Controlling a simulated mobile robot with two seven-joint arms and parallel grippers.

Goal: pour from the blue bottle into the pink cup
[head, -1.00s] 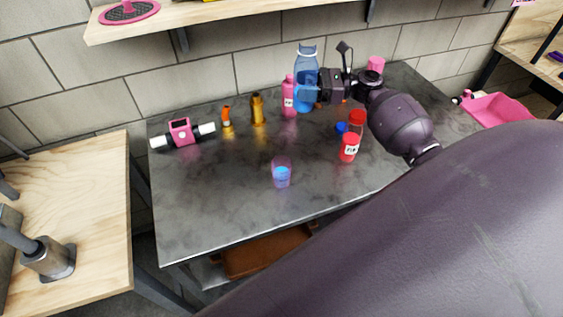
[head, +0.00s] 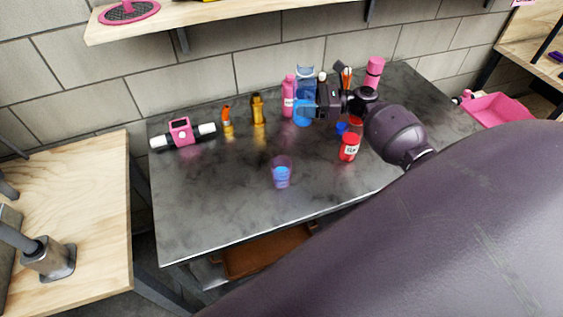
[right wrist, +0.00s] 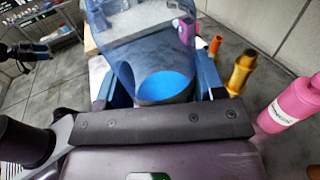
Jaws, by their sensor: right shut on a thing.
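The blue bottle (head: 305,85) is see-through and stands about upright at the back of the dark table. My right gripper (head: 318,108) is shut on it from the right. In the right wrist view the bottle (right wrist: 140,50) sits between the fingers (right wrist: 165,92), with bright blue liquid low inside. I cannot tell whether its base touches the table. The pink cup (head: 282,173), small and see-through, stands upright near the middle of the table, apart from the bottle and gripper. Blue liquid shows inside it.
A pink bottle (head: 289,95) stands just left of the blue bottle. Gold (head: 257,110) and orange (head: 227,122) bottles stand further left. A red-filled jar (head: 350,147) stands below my right forearm. The table's front left is clear.

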